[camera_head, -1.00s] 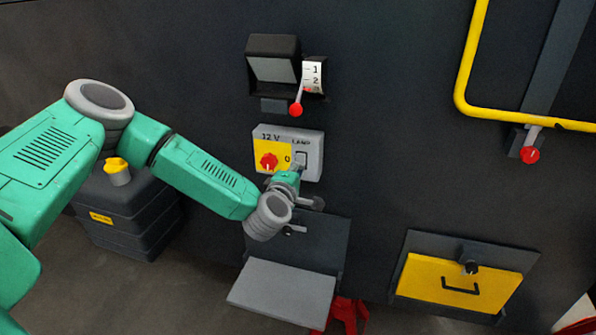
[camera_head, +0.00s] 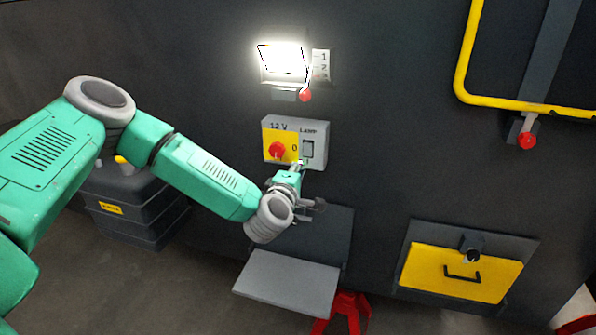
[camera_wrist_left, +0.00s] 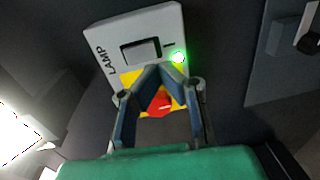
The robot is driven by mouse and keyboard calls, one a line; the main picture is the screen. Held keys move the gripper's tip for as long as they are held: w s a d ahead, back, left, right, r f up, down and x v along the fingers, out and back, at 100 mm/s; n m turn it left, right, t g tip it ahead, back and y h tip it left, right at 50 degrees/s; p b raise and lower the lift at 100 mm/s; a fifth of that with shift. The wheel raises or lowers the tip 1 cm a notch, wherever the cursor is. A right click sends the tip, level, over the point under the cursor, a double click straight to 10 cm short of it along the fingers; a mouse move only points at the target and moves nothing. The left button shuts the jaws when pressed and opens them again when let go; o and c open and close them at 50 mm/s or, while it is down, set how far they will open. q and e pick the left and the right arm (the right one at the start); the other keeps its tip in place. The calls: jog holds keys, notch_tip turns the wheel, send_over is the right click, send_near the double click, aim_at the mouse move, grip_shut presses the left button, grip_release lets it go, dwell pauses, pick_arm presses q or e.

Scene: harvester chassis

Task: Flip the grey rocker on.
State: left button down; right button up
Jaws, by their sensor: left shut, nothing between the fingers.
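The grey rocker (camera_head: 307,149) sits under the word LAMP on the right half of a grey switch box (camera_head: 319,126) on the dark wall. In the left wrist view the rocker (camera_wrist_left: 141,51) shows clearly, with a glowing green light (camera_wrist_left: 179,58) beside it. My left gripper (camera_head: 300,165) is shut and empty, its tips just below the rocker; in the left wrist view its fingers (camera_wrist_left: 158,70) meet close to the rocker, apart from it as far as I can tell. The lamp (camera_head: 284,60) above the box shines bright white. My right gripper is not in view.
A red knob (camera_head: 277,150) on a yellow plate is left of the rocker. A red-tipped lever (camera_head: 305,95) hangs above the box. A grey shelf (camera_head: 287,283) juts out below. A yellow drawer (camera_head: 460,272) and a yellow rail (camera_head: 465,70) are at right.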

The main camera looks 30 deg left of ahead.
pick_arm(q)
jog(key=s+d+f+b, duration=0.1)
jog(key=s+d, duration=0.1)
jog(key=s, duration=0.6)
jog(key=shift+f, duration=0.2)
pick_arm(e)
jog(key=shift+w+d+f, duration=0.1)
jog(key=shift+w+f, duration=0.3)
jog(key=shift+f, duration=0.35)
pick_arm(q)
jog(key=shift+s, duration=0.1)
jog(key=shift+a, duration=0.1)
